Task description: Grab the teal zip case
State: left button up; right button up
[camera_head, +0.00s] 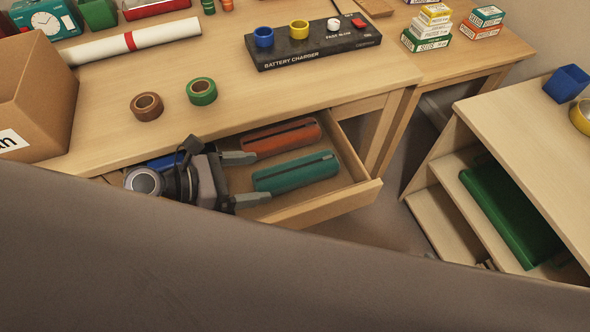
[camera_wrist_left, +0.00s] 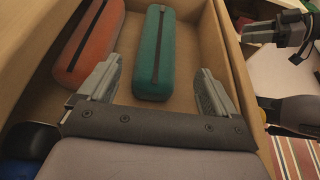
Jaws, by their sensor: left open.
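The teal zip case (camera_head: 296,173) lies in the open drawer, with a dark zip along its top. It also shows in the left wrist view (camera_wrist_left: 152,80). My left gripper (camera_head: 260,178) is open and empty at the case's left end. In the left wrist view its fingers (camera_wrist_left: 160,68) appear on either side of the near end of the case, with gaps on both sides. I cannot tell how far above the case they are. What looks like my right gripper (camera_wrist_left: 248,33) shows at the upper right of the left wrist view; its opening is unclear.
An orange zip case (camera_head: 281,138) lies beside the teal one. The drawer's front wall (camera_head: 335,201) and the desk edge bound the space. A blue item (camera_head: 166,161) is partly hidden by my left wrist. Tape rolls (camera_head: 202,91) sit on the desk above.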

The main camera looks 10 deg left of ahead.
aim_at(283, 172)
pick_arm(q)
jog(key=shift+w+r+x, duration=0.1)
jog(key=shift+x, duration=1.55)
jog(key=shift+w+r+x, duration=0.15)
jog(key=shift+x, duration=1.5)
jog(key=shift+a, duration=0.1)
jog(key=c, duration=1.1)
